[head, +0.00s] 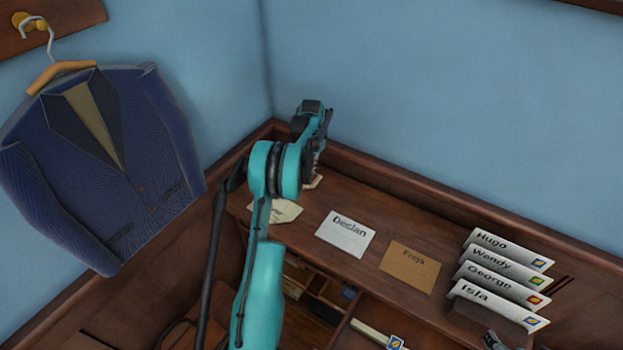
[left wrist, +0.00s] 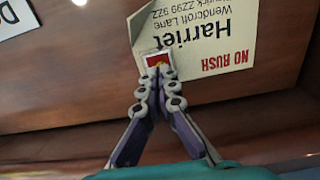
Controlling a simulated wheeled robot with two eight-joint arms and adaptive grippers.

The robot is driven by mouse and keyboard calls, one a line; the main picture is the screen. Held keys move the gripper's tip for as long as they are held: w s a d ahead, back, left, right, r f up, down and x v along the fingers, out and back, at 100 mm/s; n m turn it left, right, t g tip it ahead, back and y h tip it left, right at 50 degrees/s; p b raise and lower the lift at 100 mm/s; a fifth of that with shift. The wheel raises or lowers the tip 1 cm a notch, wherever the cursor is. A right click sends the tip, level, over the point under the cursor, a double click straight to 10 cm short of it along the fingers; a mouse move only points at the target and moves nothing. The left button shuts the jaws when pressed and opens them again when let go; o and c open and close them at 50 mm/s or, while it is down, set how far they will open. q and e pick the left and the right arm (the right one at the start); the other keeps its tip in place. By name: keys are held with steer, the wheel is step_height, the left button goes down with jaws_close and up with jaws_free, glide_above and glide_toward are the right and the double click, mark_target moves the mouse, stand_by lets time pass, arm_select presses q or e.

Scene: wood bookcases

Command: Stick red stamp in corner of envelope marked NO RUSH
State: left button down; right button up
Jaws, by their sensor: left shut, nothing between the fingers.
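The cream envelope marked NO RUSH and Harriet (left wrist: 205,45) lies on the wooden top in the left wrist view. The red stamp (left wrist: 155,61), white-edged with a yellow mark, shows at a corner of this envelope. My left gripper (left wrist: 157,78) is shut, its fingertips over the stamp's near edge; whether they touch it is hard to tell. In the head view a cream envelope (head: 284,214) lies left of the Declan envelope, partly hidden by my left arm. My left gripper (head: 317,160) is low over the top behind that arm. A small grey tip at the lower right may be my right gripper (head: 493,340).
The Declan envelope (head: 345,234) and brown Freja envelope (head: 408,266) lie to the right. Several stamped envelopes stand in a dark holder (head: 483,323). Below are open compartments with a stamped envelope (head: 374,333). A raised back ledge borders the top. A suit jacket (head: 110,160) hangs left.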

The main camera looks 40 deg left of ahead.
mark_target(312, 178)
arm_select(q)
steer(key=shift+f+b, duration=0.7)
steer(key=shift+f, duration=0.35)
stand_by(1.0)
steer(key=shift+r, duration=0.15)
steer(key=shift+r+p, duration=2.05)
steer(key=shift+r, duration=1.35)
